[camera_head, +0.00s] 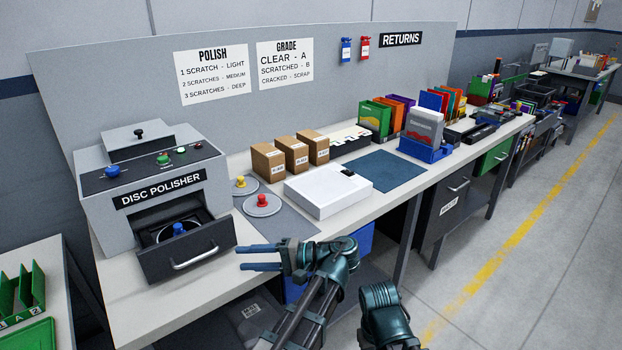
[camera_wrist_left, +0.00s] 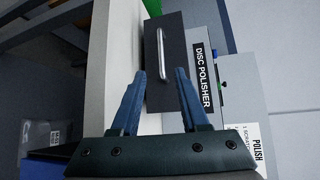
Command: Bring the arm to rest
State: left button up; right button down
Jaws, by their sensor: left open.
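My left gripper (camera_head: 240,258) is open and empty, its two blue fingers apart over the front of the bench. It points left toward the drawer (camera_head: 187,252) of the disc polisher (camera_head: 152,180). The drawer is pulled out, with a silver handle and a blue knob (camera_head: 179,229) inside. In the left wrist view the open fingers (camera_wrist_left: 163,74) have the drawer front (camera_wrist_left: 165,60) and its handle beyond them, with nothing held. A dark teal arm part (camera_head: 383,310) of mine shows at bottom centre; my right gripper does not show.
On the bench, a white box (camera_head: 327,190) and round pads with yellow (camera_head: 240,182) and red (camera_head: 262,200) knobs lie right of the polisher. Cardboard boxes (camera_head: 297,154), a blue mat (camera_head: 385,171) and a blue case holder (camera_head: 424,150) stand farther right. The floor at right is open.

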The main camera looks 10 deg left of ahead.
pick_arm(q)
jog(key=s+d+f+m+h+p, duration=0.1)
jog(key=s+d+f+h+p, duration=0.1)
jog(key=s+d+h+p, duration=0.1)
jog(key=s+d+f+m+h+p, duration=0.1)
jog(key=d+h+p, duration=0.4)
jog(key=d, duration=0.5)
jog(key=s+d+f+m+t+h+p, duration=0.1)
jog(key=s+d+f+h+p, duration=0.2)
jog(key=s+d+h, duration=0.2)
jog(key=shift+s+d+f+h+p, duration=0.15)
jog(key=shift+d+f+h+p, duration=0.2)
jog(key=shift+d+h, duration=0.55)
jog(key=shift+a+r, duration=0.1)
